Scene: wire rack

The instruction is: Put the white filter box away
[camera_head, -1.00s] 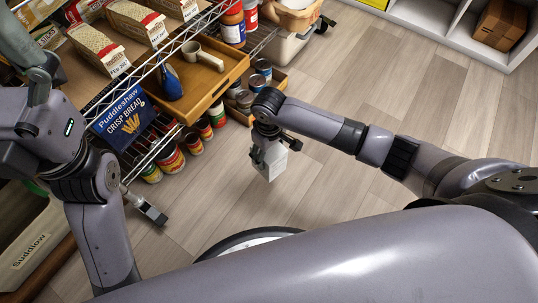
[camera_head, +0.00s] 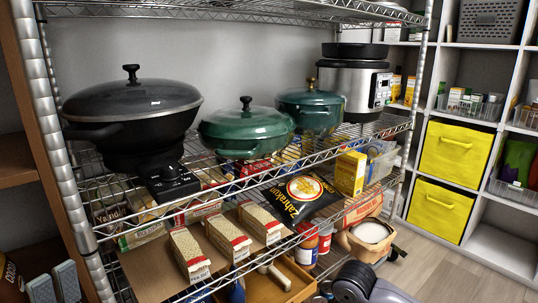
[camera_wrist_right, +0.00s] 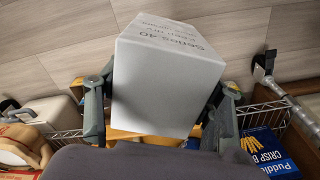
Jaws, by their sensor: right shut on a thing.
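The white filter box (camera_wrist_right: 165,85) fills the middle of the right wrist view, with grey print on one face. My right gripper (camera_wrist_right: 160,108) is shut on it, one finger against each side. The head view shows only part of my right arm (camera_head: 365,284) at the bottom edge; the box and right gripper are out of that view. My left gripper (camera_head: 54,282) is at the lower left of the head view, fingers pointing up, with a gap between them and nothing in it.
The wire rack (camera_head: 225,170) holds a black wok (camera_head: 130,105), green pots (camera_head: 245,128) and a cooker (camera_head: 352,85) above. Below are cartons (camera_head: 188,252), a black bag (camera_head: 303,192) and a yellow box (camera_head: 350,172). White cubbies with yellow bins (camera_head: 455,150) stand right. Some cubbies are empty.

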